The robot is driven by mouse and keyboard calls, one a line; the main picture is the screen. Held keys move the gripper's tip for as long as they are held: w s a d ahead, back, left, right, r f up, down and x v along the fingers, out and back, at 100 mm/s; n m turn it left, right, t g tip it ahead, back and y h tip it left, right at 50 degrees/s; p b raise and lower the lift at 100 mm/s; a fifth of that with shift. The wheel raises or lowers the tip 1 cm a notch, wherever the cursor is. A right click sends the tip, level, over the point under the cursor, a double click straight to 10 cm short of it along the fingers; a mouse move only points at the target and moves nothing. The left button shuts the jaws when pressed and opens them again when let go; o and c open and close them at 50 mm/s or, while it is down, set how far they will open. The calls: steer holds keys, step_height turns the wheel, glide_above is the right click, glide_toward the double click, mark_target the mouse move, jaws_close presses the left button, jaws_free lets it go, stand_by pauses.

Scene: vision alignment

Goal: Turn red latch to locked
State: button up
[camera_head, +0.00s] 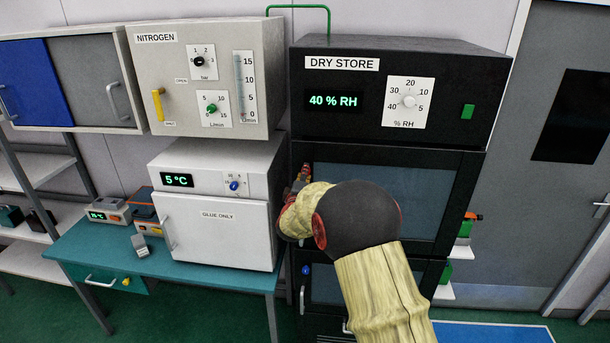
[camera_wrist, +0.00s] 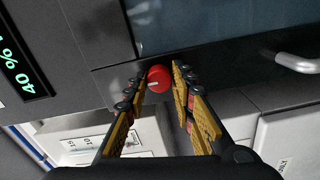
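The red latch (camera_wrist: 159,78) is a round knob with a short pale mark on its left part. In the wrist view, my gripper (camera_wrist: 160,77) has one finger on each side of the knob. The fingertips are drawn in to about its width and appear to touch it. In the head view, my gripper (camera_head: 301,178) is at the left edge of the dry store door (camera_head: 440,190), partly hidden by my wrist. The latch cannot be made out there.
The white glue fridge (camera_head: 215,235) stands close to the left of my gripper, with the nitrogen panel (camera_head: 200,75) above it. A blue knob (camera_head: 306,270) is on the lower black door. A metal handle (camera_wrist: 297,62) is right of the latch in the wrist view.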

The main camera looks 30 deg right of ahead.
steer(key=o, duration=0.4)
steer(key=shift+c, duration=0.2)
steer(key=shift+s, duration=0.1)
steer(key=v, duration=1.2)
